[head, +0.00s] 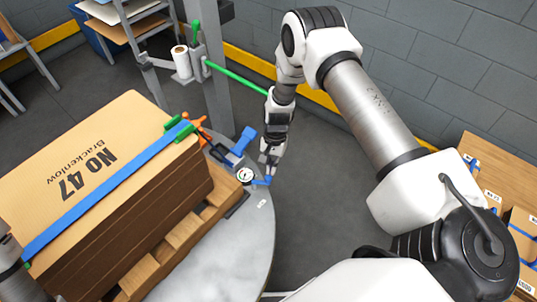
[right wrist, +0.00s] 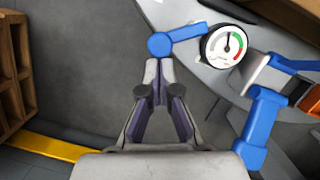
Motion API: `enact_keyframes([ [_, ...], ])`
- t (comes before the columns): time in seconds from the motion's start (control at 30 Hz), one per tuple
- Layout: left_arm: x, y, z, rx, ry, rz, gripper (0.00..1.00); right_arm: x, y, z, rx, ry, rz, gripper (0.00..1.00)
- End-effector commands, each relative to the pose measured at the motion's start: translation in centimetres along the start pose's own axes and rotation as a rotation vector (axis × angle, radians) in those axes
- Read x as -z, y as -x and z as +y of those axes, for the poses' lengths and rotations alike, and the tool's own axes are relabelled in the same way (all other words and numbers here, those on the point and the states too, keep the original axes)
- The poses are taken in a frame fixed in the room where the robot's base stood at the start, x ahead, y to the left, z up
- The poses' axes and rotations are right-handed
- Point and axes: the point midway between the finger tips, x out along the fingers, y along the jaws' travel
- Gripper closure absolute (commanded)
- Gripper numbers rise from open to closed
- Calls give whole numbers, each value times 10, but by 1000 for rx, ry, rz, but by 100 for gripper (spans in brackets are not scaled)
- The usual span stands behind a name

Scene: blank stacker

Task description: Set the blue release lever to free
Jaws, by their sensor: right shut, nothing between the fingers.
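A small blue lever (head: 264,181) with a round knob sticks out beside a dial gauge (head: 244,175) at the edge of the round grey turntable (head: 245,240). My right gripper (head: 269,167) is shut and empty, pointing down right by the knob. In the right wrist view its fingertips (right wrist: 158,68) meet just short of the lever's knob (right wrist: 160,46); I cannot tell whether they touch. The gauge (right wrist: 227,46) has white, green and red on its face. A larger blue handle (head: 238,146) stands behind the gauge and shows in the right wrist view (right wrist: 258,125). My left gripper is out of view.
A strapped stack of brown cardboard blanks (head: 95,165) sits on a wooden pallet (head: 185,240) on the turntable. A grey post (head: 210,80) with a green bar (head: 238,78) stands behind. Cartons (head: 490,165) are at the right. Floor right of the turntable is clear.

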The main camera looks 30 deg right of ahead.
Motion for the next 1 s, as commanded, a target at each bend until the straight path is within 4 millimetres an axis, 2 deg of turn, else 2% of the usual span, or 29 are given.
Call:
enact_keyframes([
  [0.4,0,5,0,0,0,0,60,-12,-3,8,55,-219,-1,100],
  [1.0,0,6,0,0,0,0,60,-13,-3,9,64,-254,0,100],
])
